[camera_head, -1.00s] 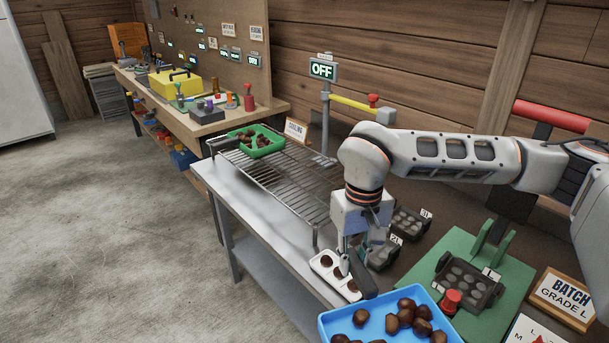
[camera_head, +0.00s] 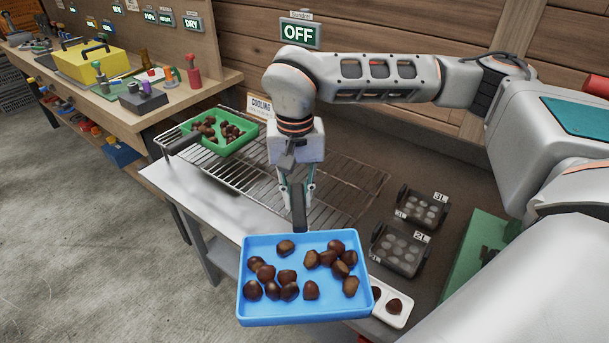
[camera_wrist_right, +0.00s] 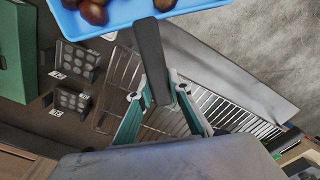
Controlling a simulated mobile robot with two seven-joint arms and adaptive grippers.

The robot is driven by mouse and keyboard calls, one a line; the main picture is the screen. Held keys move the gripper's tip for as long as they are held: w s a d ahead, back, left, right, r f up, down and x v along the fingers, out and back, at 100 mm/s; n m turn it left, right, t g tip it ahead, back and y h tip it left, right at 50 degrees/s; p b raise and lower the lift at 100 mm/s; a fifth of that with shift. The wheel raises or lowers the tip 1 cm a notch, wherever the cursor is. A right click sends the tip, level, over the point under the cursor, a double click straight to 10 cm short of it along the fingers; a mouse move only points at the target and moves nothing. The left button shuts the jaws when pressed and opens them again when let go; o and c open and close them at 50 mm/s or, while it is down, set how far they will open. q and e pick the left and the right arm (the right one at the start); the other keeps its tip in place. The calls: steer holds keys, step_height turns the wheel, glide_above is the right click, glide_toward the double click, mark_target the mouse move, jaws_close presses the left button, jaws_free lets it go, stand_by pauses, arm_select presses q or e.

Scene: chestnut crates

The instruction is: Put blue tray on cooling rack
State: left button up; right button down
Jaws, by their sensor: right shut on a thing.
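The blue tray (camera_head: 258,310) holds several brown chestnuts and is in the lower middle of the head view, tilted toward the camera. The wire cooling rack (camera_head: 345,195) lies on the metal table, behind the tray and below my right arm. The rack also shows in the right wrist view (camera_wrist_right: 215,108). My left gripper is not in view.
A green tray (camera_head: 190,153) with chestnuts occupies the rack's left part. The rack's middle and right look bare. Dark moulds (camera_head: 400,250) and a white strip holder (camera_head: 398,318) with chestnuts are to the right. An OFF sign (camera_head: 300,32) stands behind.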

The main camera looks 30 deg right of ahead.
steer(key=m, duration=0.1)
steer(key=r+m, duration=0.1)
steer(key=m, duration=0.1)
steer(key=w+d+r+m, duration=0.1)
steer(key=shift+r+m, duration=0.1)
steer(key=shift+m, duration=0.2)
steer(key=s+d+r+m, duration=0.15)
steer(key=r+m, duration=0.45)
steer(key=m, duration=0.9)
steer(key=s+d+r+m, duration=0.1)
steer(key=d+r+m, duration=0.2)
steer(key=r+m, duration=0.8)
steer(key=shift+w+f+m+b, duration=0.1)
steer(key=shift+f+m+b, duration=0.4)
steer(key=shift+f, duration=3.5)
steer(key=shift+f+m+b, duration=0.1)
steer(key=shift+f+m, duration=0.8)
steer(key=shift+f, duration=3.15)
steer(key=shift+w+f+m+b, duration=0.2)
steer(key=shift+f+m, duration=0.5)
steer(key=shift+f, duration=3.3)
steer(key=c, duration=1.9)
jaws_free()
steer(key=shift+s, duration=0.2)
